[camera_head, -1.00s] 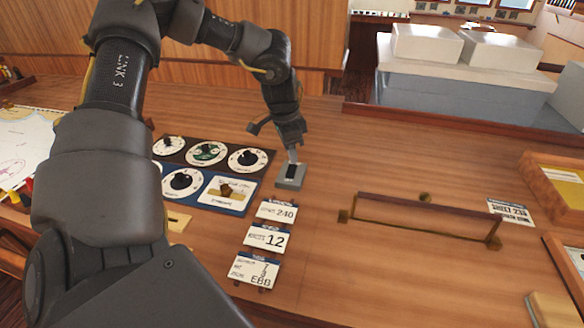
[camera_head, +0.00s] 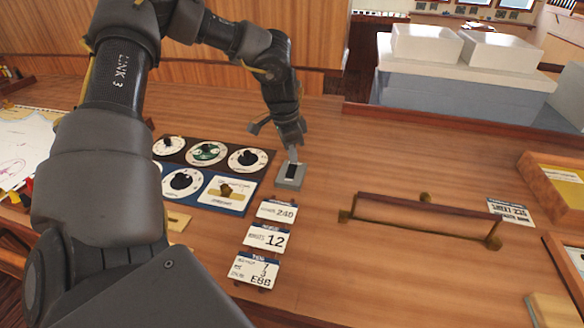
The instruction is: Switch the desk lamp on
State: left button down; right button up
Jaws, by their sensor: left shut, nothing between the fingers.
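A small grey switch box (camera_head: 289,182) with a dark rocker (camera_head: 291,171) on top sits on the wooden desk, right of the dial panels. My left gripper (camera_head: 293,156) is shut and empty, pointing down with its tips at the far edge of the rocker. I cannot tell whether the tips touch it. No lamp head is recognisable in this view, and whether a lamp is lit cannot be seen. My right gripper is not in view.
Dial panels (camera_head: 235,207) lie left of the box, and several flip cards (camera_head: 265,238) stand in front of it. A low wooden rail (camera_head: 420,206) is to the right, near a sign card (camera_head: 510,211). Wooden trays (camera_head: 545,185) line the right edge. The desk behind the rail is clear.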

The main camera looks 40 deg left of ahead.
aim_at(292, 166)
pick_arm(q)
jog(key=shift+f+b, duration=0.9)
jog(key=shift+b, duration=0.05)
dwell(0.9)
jog(key=shift+r+p, duration=0.55)
jog(key=shift+r, duration=0.7)
jog(key=shift+r+p, duration=0.9)
jog(key=shift+r, duration=1.4)
